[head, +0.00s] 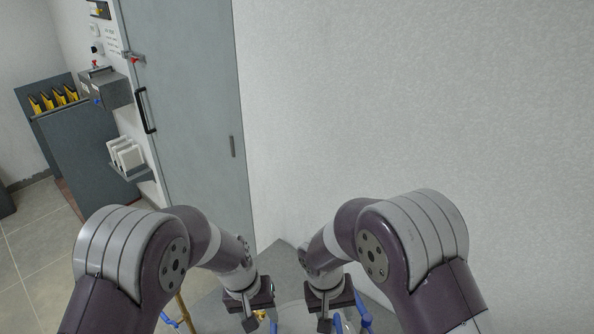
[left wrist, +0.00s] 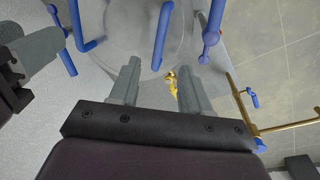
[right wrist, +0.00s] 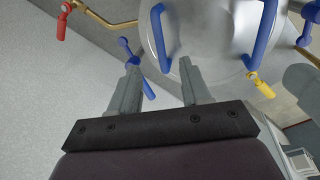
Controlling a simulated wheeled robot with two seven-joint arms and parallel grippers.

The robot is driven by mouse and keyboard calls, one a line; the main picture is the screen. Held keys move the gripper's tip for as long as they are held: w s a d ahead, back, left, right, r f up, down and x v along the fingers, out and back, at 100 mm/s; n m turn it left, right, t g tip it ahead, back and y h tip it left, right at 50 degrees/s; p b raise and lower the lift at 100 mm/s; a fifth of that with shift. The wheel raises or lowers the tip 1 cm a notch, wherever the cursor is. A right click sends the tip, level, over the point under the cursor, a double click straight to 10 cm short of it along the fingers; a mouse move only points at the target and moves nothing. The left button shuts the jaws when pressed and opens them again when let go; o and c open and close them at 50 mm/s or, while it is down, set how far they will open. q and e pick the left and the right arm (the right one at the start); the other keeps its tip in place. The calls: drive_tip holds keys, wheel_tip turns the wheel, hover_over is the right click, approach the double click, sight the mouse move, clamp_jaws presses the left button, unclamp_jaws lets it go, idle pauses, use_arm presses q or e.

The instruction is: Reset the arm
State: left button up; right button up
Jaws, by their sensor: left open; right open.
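My left gripper (head: 249,322) and my right gripper (head: 325,322) hang side by side at the bottom middle of the head view, pointing down, with a small gap between them. In the left wrist view my left gripper (left wrist: 157,80) has its two fingers apart with nothing held between them. In the right wrist view my right gripper (right wrist: 158,80) also has its fingers apart and empty. Both are above a grey round metal vessel, whose surface shows in the right wrist view (right wrist: 205,40). Most of the vessel is hidden in the head view.
Blue handles (left wrist: 162,35) and a yellow valve handle (left wrist: 172,84) lie close to the fingers. A red handle (right wrist: 61,27) sits on a brass pipe (right wrist: 100,20). A grey door (head: 185,90) and a white wall (head: 420,100) stand behind. Floor (head: 40,235) is clear at left.

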use_arm(q)
drive_tip(key=s+a+f+t+y+b, duration=0.1)
drive_tip(key=s+a+f+b, duration=0.3)
drive_tip(key=s+a+b, duration=0.7)
drive_tip(key=shift+a+f+m+y+b, duration=0.35)
drive_tip(key=shift+y+b, duration=0.25)
drive_tip(key=shift+b, duration=0.15)
use_arm(e)
drive_tip(key=s+d+f+t+y, duration=0.1)
drive_tip(key=s+d+f, duration=0.3)
drive_tip(key=s+d, duration=0.5)
drive_tip(key=shift+s+f+y, duration=0.4)
drive_tip(key=shift+s+y, duration=0.2)
drive_tip(key=shift+s, duration=0.4)
use_arm(q)
drive_tip(key=shift+w, duration=0.1)
use_arm(e)
drive_tip(key=shift+w, duration=0.15)
